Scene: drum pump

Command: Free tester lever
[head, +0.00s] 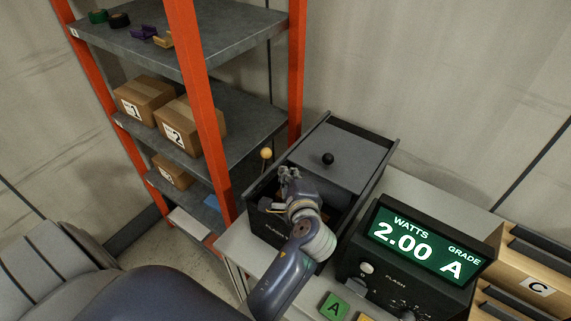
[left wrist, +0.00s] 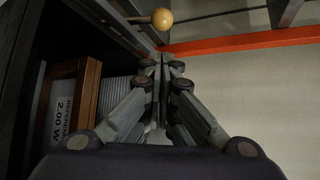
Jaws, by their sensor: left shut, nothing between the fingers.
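The tester is a dark open-topped box (head: 262,221) with a grey cover and a black knob (head: 328,158). Its lever ends in a yellow ball (head: 265,153) at the box's left side; the ball also shows at the top of the left wrist view (left wrist: 162,19). My left gripper (head: 287,172) is over the box's left part, shut and empty, its fingertips near the ball but apart from it in the wrist view. A brown-framed panel (left wrist: 88,95) labelled 2.00 W is inside the box. My right gripper is not in view.
A display unit (head: 425,245) reading 2.00 watts, grade A, stands right of the box. An orange-post shelf (head: 205,110) with cartons stands close on the left. Wooden bins marked C (head: 537,287) are at far right. A green A button (head: 334,306) is in front.

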